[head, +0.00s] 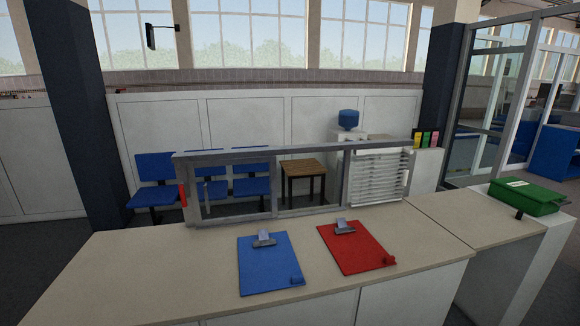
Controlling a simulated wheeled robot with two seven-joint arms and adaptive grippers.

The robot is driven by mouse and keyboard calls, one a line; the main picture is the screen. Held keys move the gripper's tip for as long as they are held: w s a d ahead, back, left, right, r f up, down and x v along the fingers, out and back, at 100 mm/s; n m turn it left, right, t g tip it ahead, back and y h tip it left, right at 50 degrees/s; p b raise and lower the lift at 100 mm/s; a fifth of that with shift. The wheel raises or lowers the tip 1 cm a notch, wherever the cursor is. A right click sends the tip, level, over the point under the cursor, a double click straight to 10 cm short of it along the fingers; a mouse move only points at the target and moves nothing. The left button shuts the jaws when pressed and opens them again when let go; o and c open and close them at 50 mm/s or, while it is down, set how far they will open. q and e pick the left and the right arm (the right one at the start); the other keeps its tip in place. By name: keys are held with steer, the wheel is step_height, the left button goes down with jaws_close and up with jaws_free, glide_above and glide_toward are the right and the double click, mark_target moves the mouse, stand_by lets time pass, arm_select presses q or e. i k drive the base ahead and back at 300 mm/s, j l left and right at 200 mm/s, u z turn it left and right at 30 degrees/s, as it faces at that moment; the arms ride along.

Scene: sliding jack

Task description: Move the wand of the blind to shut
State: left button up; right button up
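The white slatted blind (375,179) hangs in the right part of a grey metal frame that stands on the counter. Its slats lie roughly level, with dark gaps showing between them. A thin upright strip (409,172) runs along the blind's right edge; it is too small to tell whether this is the wand or part of the frame. Neither of my grippers is in view.
The beige counter (150,265) carries a blue clipboard (268,268) and a red clipboard (350,250) in front of the frame (276,185). A red handle (183,196) sits at the frame's left end. A green box (525,197) stands at the right.

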mark_target(405, 174)
steer(key=i+j+z, duration=0.1)
steer(key=z, duration=0.25)
steer(key=i+j+z, duration=0.1)
steer(key=z, duration=0.25)
steer(key=i+j+z, duration=0.2)
steer(key=z, duration=0.15)
steer(key=i+l, duration=0.25)
steer(key=l, duration=0.2)
steer(key=i+l, duration=0.25)
steer(key=l, duration=0.2)
steer(key=i+l+z, duration=0.1)
steer(key=i+l, duration=0.15)
steer(key=l, duration=0.25)
steer(key=i+l, duration=0.55)
steer(key=l, duration=0.3)
